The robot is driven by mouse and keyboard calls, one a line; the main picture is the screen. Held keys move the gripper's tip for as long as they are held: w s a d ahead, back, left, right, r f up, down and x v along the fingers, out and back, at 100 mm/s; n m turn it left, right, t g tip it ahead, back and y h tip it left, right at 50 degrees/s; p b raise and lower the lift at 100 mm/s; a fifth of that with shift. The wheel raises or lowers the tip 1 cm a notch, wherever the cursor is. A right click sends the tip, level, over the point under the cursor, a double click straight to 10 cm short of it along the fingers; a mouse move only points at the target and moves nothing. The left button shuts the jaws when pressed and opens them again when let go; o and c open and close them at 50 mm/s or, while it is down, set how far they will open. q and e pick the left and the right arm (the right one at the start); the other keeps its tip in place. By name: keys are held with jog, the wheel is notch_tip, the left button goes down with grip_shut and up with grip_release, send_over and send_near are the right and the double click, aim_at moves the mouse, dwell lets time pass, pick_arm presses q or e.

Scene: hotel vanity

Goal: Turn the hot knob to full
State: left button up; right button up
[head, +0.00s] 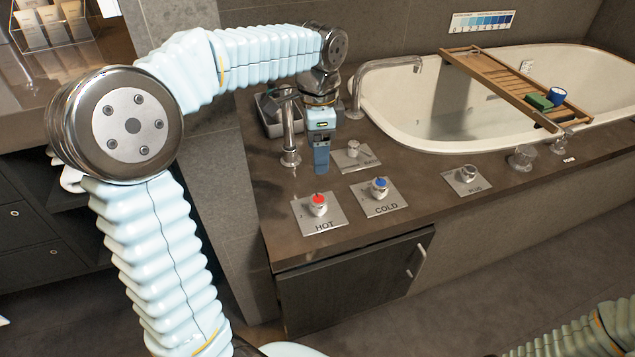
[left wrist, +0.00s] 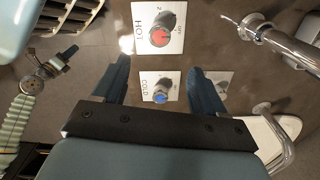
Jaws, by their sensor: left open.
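The hot knob (head: 318,203) has a red cap and stands on a square metal plate marked HOT on the brown counter. It also shows at the top of the left wrist view (left wrist: 160,35). Its dial setting is too small to read. The blue-capped cold knob (head: 379,187) is on its own plate just right of it. My left gripper (head: 321,158) points down above the counter, behind the hot knob. In the left wrist view its two dark fingers (left wrist: 158,66) are apart and empty, with the hot knob beyond the fingertips. My right gripper (left wrist: 62,62) shows small at that view's left.
A tall spout (head: 288,140) stands left of my left gripper, and a metal tray (head: 272,118) sits behind it. A curved tub spout (head: 372,68), a bath plate (head: 354,154) and a plug knob (head: 468,173) are nearby. The tub (head: 420,125) carries a wooden rack (head: 487,66).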

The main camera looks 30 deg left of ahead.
aim_at(318, 199)
pick_arm(q)
notch_tip(318, 199, down, 13)
jog(key=shift+f+b, duration=0.2)
jog(key=shift+b, duration=0.3)
jog(key=shift+c, duration=0.3)
jog(key=c, duration=1)
